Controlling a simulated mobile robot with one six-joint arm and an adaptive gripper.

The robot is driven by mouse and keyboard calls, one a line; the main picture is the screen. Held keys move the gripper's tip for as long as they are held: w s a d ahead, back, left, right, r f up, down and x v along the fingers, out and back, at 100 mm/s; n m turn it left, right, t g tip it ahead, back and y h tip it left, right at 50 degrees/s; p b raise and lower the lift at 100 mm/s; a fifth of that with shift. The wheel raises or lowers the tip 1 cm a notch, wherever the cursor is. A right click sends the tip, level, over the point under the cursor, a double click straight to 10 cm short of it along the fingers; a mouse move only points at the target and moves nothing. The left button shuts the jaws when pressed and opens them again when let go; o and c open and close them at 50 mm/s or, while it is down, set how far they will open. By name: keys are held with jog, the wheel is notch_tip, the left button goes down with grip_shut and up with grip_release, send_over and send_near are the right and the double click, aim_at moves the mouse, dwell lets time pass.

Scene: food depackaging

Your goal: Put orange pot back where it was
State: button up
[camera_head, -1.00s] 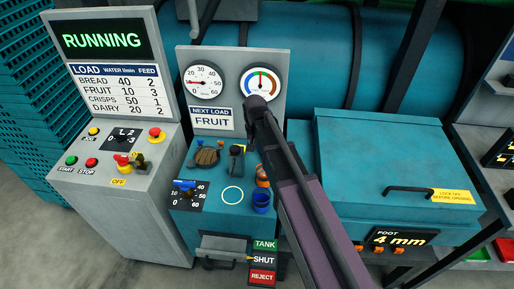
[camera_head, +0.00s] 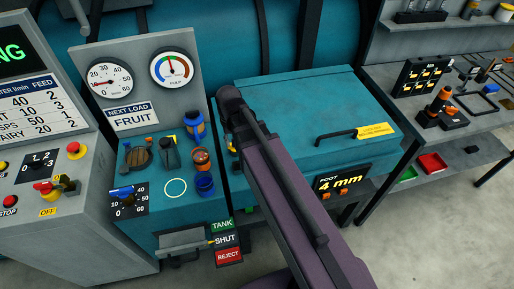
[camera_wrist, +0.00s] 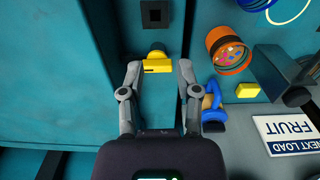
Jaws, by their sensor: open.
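The orange pot (camera_head: 201,159) stands on the teal machine top, just behind a blue pot (camera_head: 205,184). In the wrist view the orange pot (camera_wrist: 228,50) is right of my gripper and shows colourful bits inside. A white ring mark (camera_head: 175,189) on the top, left of the blue pot, is empty. My gripper (camera_wrist: 159,72) is open, with two grey fingers apart and no pot between them. A yellow knob-like part (camera_wrist: 157,55) shows beyond the gap. In the head view my arm largely hides the gripper.
A blue item with an orange end (camera_head: 195,127) stands behind the orange pot. A dark lever (camera_head: 169,154) and a round brown board-like piece (camera_head: 138,156) are to the left. A teal lidded box (camera_head: 290,115) rises on the right. The gauge panel (camera_head: 140,85) stands behind.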

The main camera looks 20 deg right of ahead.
jog(key=s+d, duration=0.5)
jog(key=d, duration=0.2)
jog(key=shift+s, duration=0.35)
jog(key=shift+a, duration=0.1)
